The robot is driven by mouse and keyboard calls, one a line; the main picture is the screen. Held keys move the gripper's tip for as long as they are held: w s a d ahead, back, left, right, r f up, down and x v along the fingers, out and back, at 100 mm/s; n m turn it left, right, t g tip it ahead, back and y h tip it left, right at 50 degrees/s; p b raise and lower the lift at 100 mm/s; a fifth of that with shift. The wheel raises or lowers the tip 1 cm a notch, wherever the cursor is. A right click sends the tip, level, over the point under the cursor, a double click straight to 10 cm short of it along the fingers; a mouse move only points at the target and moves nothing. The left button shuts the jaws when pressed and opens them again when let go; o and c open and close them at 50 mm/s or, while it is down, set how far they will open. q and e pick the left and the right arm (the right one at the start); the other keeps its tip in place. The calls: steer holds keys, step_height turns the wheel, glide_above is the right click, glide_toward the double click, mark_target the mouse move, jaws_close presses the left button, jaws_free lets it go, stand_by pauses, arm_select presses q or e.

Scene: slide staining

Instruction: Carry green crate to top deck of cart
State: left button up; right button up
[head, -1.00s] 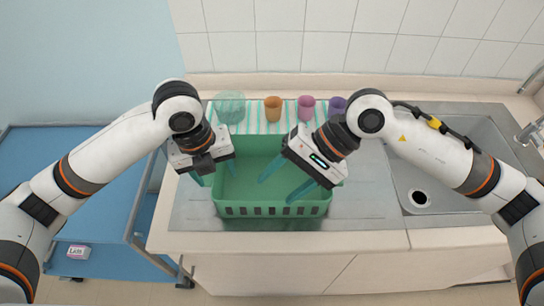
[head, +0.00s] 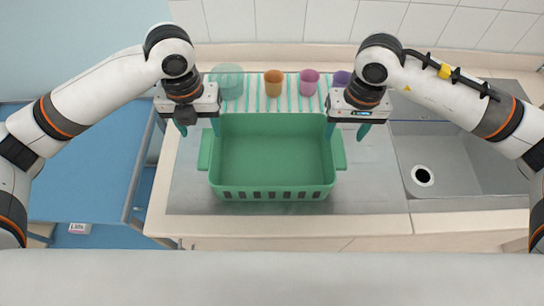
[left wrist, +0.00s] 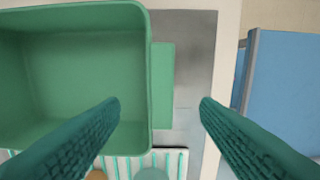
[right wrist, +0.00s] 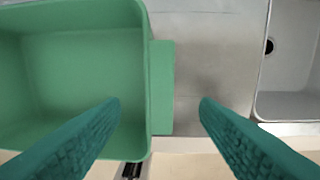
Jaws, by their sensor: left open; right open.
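The green crate (head: 272,193) sits empty and upright on the steel worktop, with a side handle at its left (head: 205,150) and right (head: 338,150). My left gripper (head: 198,128) is open above the crate's left side, toward its far corner. In the left wrist view the crate's handle (left wrist: 162,85) lies between the open fingers, beyond the tips. My right gripper (head: 347,130) is open above the right side in the same way. The right wrist view shows the other handle (right wrist: 161,88) between its fingers. The blue cart (head: 95,180) stands left of the counter; its upper deck is bare.
A striped mat (head: 250,104) behind the crate holds a clear green bowl (head: 228,82), an orange cup (head: 273,83), a pink cup (head: 309,82) and a purple cup (head: 341,78). A sink (head: 440,175) is at right. A small labelled box (head: 80,228) is on the cart's lower deck.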

mark_target(206, 146)
arm_select(q)
step_height(206, 146, down, 8)
steer(key=shift+f, duration=0.25)
arm_select(e)
steer(key=f, duration=0.8)
steer(key=shift+a+f, duration=0.2)
steer(key=shift+f, duration=0.1)
arm_select(q)
steer(key=shift+c, duration=0.3)
arm_select(e)
steer(key=shift+c, duration=0.3)
arm_select(q)
jaws_close()
arm_select(e)
jaws_close()
steer(key=shift+r, duration=0.1)
